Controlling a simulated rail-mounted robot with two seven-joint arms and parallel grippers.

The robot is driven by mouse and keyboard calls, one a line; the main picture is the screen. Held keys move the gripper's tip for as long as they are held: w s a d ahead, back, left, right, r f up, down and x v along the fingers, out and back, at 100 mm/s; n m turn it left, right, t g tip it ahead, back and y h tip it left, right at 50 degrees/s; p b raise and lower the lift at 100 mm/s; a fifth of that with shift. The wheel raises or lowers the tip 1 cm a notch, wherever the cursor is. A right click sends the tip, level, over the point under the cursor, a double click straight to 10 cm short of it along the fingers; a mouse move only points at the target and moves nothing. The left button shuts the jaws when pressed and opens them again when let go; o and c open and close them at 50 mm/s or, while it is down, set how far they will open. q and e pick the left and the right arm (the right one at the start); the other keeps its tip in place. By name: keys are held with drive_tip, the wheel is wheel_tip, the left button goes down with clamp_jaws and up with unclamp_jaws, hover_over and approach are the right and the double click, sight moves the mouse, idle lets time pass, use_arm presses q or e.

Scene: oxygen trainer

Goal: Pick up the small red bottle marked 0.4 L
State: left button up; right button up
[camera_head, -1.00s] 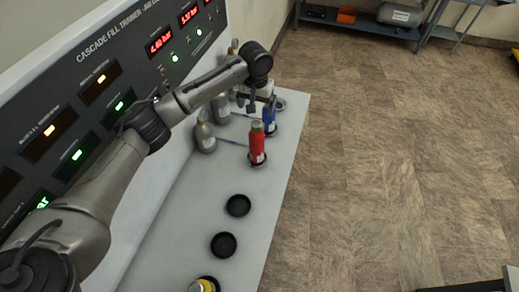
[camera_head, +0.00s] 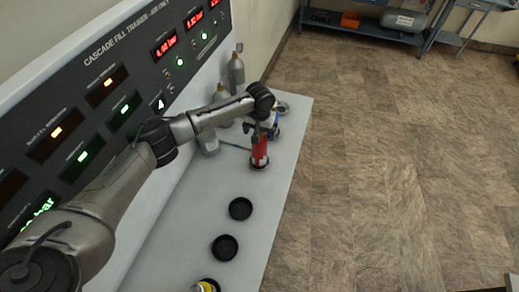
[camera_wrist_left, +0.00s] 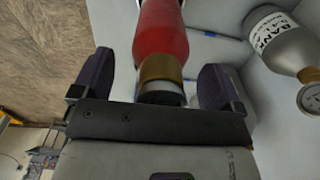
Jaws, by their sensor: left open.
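The red bottle (camera_head: 259,156) stands upright in a black round holder on the grey bench. A pale label shows on it, but I cannot read a volume there. My left gripper (camera_head: 262,127) is at the top of the bottle in the head view and hides part of it. In the left wrist view, the open left gripper (camera_wrist_left: 158,84) has one finger on each side of the bottle's brass neck and dark cap. The red body (camera_wrist_left: 161,32) extends past the fingertips, and gaps show beside the neck. My right gripper is not in view.
A blue bottle (camera_head: 275,130) stands just behind the red one. Grey cylinders (camera_head: 236,72) stand along the panel. Two empty black holders (camera_head: 240,208) (camera_head: 225,247) and a yellow-topped bottle (camera_head: 204,287) are nearer. The bench's right edge borders open floor.

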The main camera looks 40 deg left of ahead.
use_arm(q)
drive_tip(key=shift+f, duration=0.55)
drive_tip(key=c, duration=1.7)
